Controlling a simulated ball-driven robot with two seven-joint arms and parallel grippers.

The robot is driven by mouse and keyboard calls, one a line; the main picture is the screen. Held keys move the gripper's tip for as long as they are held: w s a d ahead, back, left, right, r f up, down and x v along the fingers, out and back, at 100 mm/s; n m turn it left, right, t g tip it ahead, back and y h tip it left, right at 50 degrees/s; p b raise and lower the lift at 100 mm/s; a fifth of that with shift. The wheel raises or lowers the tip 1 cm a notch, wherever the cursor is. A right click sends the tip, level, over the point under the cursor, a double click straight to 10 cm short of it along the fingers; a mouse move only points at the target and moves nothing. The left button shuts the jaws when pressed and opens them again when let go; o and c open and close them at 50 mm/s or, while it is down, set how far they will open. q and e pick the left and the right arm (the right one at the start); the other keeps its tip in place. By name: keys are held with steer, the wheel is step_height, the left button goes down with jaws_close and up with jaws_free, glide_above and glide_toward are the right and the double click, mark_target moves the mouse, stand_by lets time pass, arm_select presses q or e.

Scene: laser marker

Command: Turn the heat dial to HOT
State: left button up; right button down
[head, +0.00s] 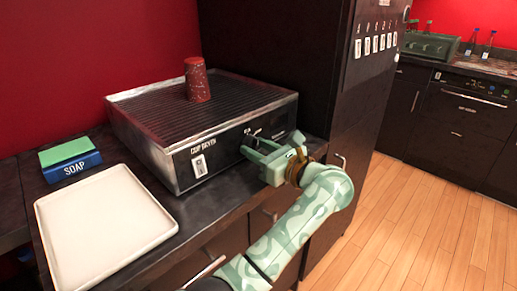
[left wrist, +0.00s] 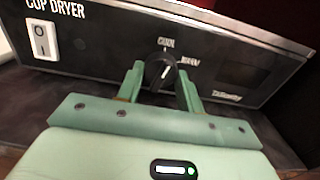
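The heat dial (left wrist: 163,73) is a dark round knob with a white pointer line on the front panel of the cup dryer (head: 150,150). In the left wrist view the pointer points nearly straight up, leaning slightly right. One label stands above the dial and another, seemingly WARM, to its upper right; no HOT label is readable. My left gripper (left wrist: 161,70) has one finger on each side of the dial; whether they touch it is unclear. In the head view this gripper (head: 262,147) is at the dryer's front and hides most of the dial. My right gripper is out of view.
A red speckled cup (head: 198,80) stands on the dryer's ribbed top. A power switch (head: 199,166) is on the panel's left. A white tray (head: 100,225) and a green sponge on a blue SOAP holder (head: 72,168) lie left. A dark cabinet (head: 345,100) rises right of the dryer.

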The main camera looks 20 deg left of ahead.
arm_select(q)
steer(key=shift+r, duration=0.1)
steer(key=m+p, duration=0.2)
steer(key=m, duration=0.1)
steer(key=shift+s+r, duration=0.1)
steer(key=shift+r, duration=0.2)
steer(key=shift+m+p, duration=0.5)
steer(key=shift+m, duration=0.4)
steer(key=shift+f+m, duration=0.25)
steer(key=shift+m, duration=0.15)
steer(key=shift+f, duration=0.1)
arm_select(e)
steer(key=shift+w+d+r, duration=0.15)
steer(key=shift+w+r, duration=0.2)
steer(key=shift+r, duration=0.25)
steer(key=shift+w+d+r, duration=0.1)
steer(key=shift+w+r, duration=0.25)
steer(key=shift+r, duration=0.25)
arm_select(q)
steer(key=o, duration=1)
steer(key=shift+d, duration=0.15)
